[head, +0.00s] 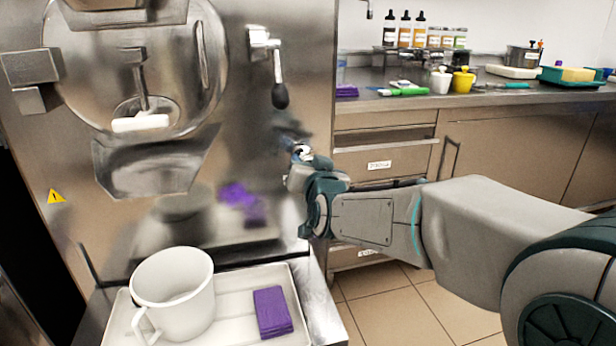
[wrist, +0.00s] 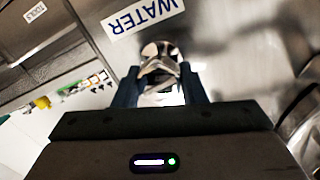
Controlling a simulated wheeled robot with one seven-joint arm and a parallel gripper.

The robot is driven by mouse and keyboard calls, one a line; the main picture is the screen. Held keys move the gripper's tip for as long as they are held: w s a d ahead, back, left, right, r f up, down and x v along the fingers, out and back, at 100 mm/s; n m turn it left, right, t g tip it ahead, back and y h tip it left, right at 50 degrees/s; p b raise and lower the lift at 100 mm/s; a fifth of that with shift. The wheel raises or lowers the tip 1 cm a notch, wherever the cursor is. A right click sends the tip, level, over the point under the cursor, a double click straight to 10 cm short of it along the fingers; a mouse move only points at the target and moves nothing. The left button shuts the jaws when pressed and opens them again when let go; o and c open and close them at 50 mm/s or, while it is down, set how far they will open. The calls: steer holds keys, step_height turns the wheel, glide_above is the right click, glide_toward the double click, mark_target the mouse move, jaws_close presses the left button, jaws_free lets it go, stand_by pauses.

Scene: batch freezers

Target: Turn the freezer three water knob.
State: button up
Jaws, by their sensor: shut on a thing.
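The water knob (wrist: 160,62) shows in the wrist view as a shiny metal knob on the freezer's steel front, beside a white label reading WATER (wrist: 143,13). My gripper (wrist: 160,88) has its two dark fingers on either side of the knob and is shut on it. In the head view my gripper (head: 298,158) reaches the right part of the freezer front (head: 290,110), below the black-tipped lever. There the knob is mostly hidden by my gripper and blurred. I cannot tell the knob's turn angle.
A lever with a black ball (head: 280,95) hangs above my gripper. A white tray (head: 215,292) below holds a white jug (head: 172,290) and a folded purple cloth (head: 272,312). A counter with drawers (head: 385,140) stands at the right.

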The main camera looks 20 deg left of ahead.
steer(key=shift+f+m+b, duration=0.1)
steer(key=shift+m+b, duration=0.6)
steer(key=shift+m, duration=0.1)
steer(key=o, duration=1)
steer(key=shift+s+d, duration=0.1)
steer(key=p+v, duration=0.2)
steer(key=v, duration=1.1)
steer(key=shift+s+d, duration=0.15)
steer(key=shift+s, duration=0.05)
steer(key=shift+p, duration=0.3)
